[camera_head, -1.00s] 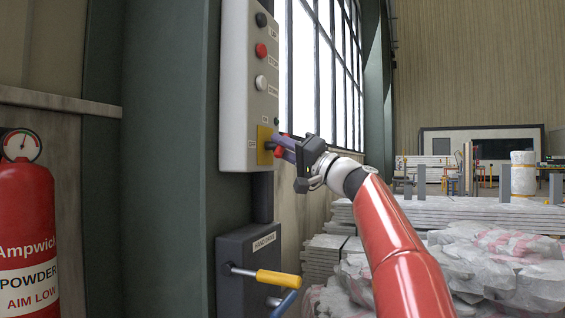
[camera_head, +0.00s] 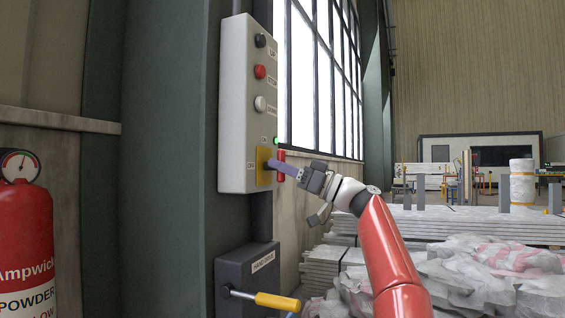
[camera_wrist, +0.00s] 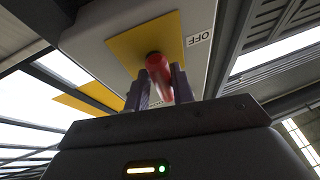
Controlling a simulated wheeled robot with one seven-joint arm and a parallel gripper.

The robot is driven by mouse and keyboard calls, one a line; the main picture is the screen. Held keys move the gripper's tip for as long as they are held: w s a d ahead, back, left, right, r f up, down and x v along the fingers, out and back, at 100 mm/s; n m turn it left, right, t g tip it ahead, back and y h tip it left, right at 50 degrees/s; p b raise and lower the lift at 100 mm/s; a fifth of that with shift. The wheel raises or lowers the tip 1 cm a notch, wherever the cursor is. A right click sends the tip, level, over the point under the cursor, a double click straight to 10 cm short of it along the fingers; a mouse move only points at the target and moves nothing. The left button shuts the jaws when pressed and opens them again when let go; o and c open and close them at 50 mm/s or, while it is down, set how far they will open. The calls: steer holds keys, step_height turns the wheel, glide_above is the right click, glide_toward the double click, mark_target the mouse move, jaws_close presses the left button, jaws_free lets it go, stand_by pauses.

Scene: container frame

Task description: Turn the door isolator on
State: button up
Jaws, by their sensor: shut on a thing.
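The door isolator is a red handle (camera_head: 281,166) on a yellow plate (camera_head: 264,166), low on a pale grey control box (camera_head: 233,110). In the head view the handle stands upright, in line with the small label above the plate. A green lamp (camera_head: 276,141) beside that label glows. My gripper (camera_head: 274,164) reaches in from the right at the plate. In the wrist view my gripper (camera_wrist: 161,76) is shut on the red handle (camera_wrist: 157,72), which sits between its purple fingers. The OFF label (camera_wrist: 199,39) lies beside the yellow plate (camera_wrist: 128,43). The fingers partly hide the handle.
Black (camera_head: 260,41), red (camera_head: 259,72) and white (camera_head: 259,103) buttons sit above on the box. A hand drive box (camera_head: 240,270) with a yellow-gripped crank (camera_head: 277,301) is below. A fire extinguisher (camera_head: 22,240) stands at left, wrapped stacks (camera_head: 480,268) at right.

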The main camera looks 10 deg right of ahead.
steer(key=shift+n, duration=0.4)
steer(key=o, duration=1)
steer(key=b+v, duration=0.2)
steer(key=v, duration=0.5)
steer(key=shift+d+b, duration=0.35)
steer(key=shift+b, duration=0.05)
steer(key=shift+s+f, duration=0.15)
